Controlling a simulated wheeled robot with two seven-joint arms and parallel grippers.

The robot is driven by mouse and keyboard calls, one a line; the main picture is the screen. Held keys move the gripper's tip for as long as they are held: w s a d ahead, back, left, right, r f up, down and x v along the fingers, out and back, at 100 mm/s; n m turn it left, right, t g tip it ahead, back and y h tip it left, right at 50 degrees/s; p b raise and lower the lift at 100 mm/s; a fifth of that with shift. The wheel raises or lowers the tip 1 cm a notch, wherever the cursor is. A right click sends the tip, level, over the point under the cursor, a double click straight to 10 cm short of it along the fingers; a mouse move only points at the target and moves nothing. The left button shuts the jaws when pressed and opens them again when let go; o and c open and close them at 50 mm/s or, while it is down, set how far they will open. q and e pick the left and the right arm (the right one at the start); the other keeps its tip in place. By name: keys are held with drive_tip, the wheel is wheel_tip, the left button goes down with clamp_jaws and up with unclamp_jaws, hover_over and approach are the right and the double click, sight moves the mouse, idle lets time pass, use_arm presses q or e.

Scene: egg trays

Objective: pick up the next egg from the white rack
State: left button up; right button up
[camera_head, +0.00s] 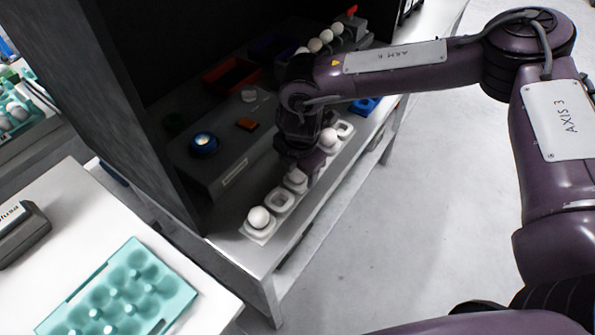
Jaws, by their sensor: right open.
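The white rack (281,201) is a narrow row of square holders along the front edge of the shelf. One white egg (259,217) sits in its near end holder. The holder between the first two eggs and one at the far end look empty. My right gripper (309,173) is open and low over the middle of the rack, beside the second egg. The dark wrist partly hides the fingers, so contact cannot be told. My left gripper is out of view.
A teal egg tray (178,297) with empty-looking cups lies on the white table at lower left. A dark cabinet wall (125,90) stands left of the shelf. A grey box with a blue round button (204,144) is behind the rack. More eggs (314,45) stand at the back.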

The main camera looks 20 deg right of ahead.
drive_tip(key=shift+w, duration=0.1)
drive_tip(key=c, duration=0.7)
